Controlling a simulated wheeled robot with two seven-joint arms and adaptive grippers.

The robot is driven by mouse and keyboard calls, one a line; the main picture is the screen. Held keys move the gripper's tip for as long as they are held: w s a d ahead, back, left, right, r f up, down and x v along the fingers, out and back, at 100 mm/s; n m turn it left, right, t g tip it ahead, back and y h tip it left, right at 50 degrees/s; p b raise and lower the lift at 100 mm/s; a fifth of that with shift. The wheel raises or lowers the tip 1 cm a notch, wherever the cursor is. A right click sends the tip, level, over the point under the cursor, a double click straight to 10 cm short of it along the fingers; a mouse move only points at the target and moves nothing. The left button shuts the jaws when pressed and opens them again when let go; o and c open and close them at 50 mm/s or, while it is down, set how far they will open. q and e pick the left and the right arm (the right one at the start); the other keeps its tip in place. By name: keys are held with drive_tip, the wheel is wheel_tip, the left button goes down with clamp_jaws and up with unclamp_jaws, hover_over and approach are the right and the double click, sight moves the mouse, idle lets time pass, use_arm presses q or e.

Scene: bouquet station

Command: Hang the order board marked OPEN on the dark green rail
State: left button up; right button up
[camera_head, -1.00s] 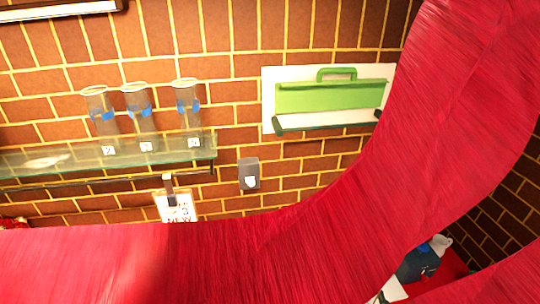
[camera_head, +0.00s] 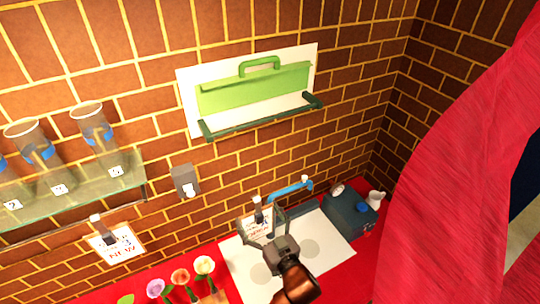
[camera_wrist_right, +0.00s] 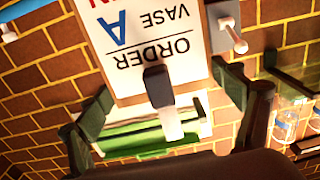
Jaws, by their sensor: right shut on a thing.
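The order board (camera_head: 255,228), white with red lettering that reads like OPEN, is in my right gripper (camera_head: 262,233), low in front of the wall. In the right wrist view the board (camera_wrist_right: 155,45) appears upside down, with "ORDER", "VASE" and a blue "A"; its dark clip (camera_wrist_right: 158,86) is between the fingers of my right gripper (camera_wrist_right: 165,102). The dark green rail (camera_head: 265,118) is on the wall, higher than the board and apart from it, below a light green panel (camera_head: 255,90) with a handle. My left gripper is out of view.
Another board marked NEW (camera_head: 122,246) hangs under the glass shelf (camera_head: 75,195) with vases. A grey wall fixture (camera_head: 185,181) is beside it. Below are a white mat (camera_head: 240,268), flowers (camera_head: 180,277), a light blue bar (camera_head: 290,190) and a dark teal box (camera_head: 348,215).

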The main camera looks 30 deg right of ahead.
use_arm(q)
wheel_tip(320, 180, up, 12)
drive_tip(key=p, duration=1.1)
use_arm(e)
drive_tip(key=d+r, duration=0.2)
drive_tip(key=r, duration=0.6)
drive_tip(key=d+r, duration=0.3)
drive_tip(key=r, duration=0.5)
use_arm(q)
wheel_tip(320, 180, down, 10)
drive_tip(key=b, duration=1)
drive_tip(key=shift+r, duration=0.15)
use_arm(e)
drive_tip(key=w+f, duration=0.1)
drive_tip(key=w, duration=1.6)
drive_tip(key=shift+d+f, duration=0.25)
drive_tip(key=shift+d, duration=0.05)
drive_tip(key=o, duration=1.5)
drive_tip(key=shift+o, duration=0.2)
